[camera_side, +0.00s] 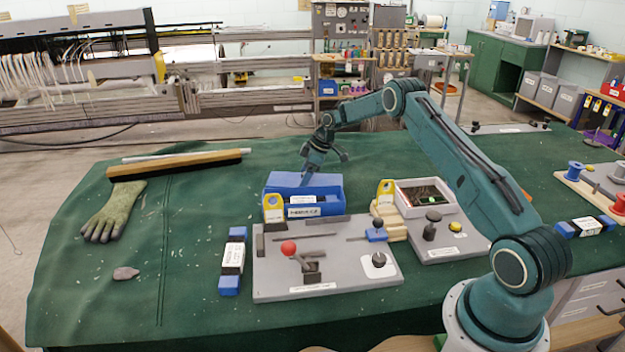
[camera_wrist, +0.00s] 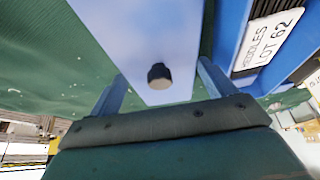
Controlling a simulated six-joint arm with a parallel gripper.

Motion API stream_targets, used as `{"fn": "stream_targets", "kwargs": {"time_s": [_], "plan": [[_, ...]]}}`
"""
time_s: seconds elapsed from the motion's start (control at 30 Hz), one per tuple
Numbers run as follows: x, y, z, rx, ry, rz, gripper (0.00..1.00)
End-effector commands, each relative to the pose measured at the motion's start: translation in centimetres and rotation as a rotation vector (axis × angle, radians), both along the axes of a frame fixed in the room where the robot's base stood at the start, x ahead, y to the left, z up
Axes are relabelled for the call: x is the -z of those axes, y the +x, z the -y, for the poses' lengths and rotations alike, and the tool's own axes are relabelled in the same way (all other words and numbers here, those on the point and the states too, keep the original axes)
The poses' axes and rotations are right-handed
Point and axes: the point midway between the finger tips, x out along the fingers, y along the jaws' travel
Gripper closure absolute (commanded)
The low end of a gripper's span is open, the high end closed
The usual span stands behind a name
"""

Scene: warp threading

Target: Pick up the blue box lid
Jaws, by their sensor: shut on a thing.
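The blue box (camera_side: 325,208), with a white label, stands on the green cloth behind the grey fixture board. Its labelled side is close at the right in the wrist view (camera_wrist: 232,40). The lid (camera_wrist: 135,25) is a flat blue panel, pale in the wrist view, with a dark round knob (camera_wrist: 159,74). My gripper (camera_side: 307,180) reaches down to the box from above. In the wrist view its two fingers (camera_wrist: 160,85) are shut on the lid, one on each side of the knob. From these views I cannot tell whether the lid touches the box.
A grey board (camera_side: 330,272) with a red-knobbed lever is in front of the box. A white open tray (camera_side: 447,205) stands right of it. A green glove (camera_side: 114,212), a wooden brush (camera_side: 180,163) and a stone (camera_side: 126,273) lie left.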

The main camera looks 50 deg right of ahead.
Motion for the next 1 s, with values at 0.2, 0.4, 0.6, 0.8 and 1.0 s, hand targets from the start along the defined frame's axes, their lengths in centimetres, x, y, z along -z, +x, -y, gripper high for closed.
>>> {"fn": "stream_targets", "kwargs": {"time_s": [0.2,0.4,0.6,0.8,1.0], "plan": [[-3.7,0.1,0.1,-0.001,-0.002,0.004,0.43],[-8.1,0.1,0.1,-0.001,-0.002,0.005,0.43],[-12.6,0.0,0.1,0.0,-0.003,0.005,0.43],[-16.0,0.1,0.0,-0.001,0.0,0.003,0.43],[-17.5,0.1,0.0,-0.001,0.001,0.002,0.43]]}}
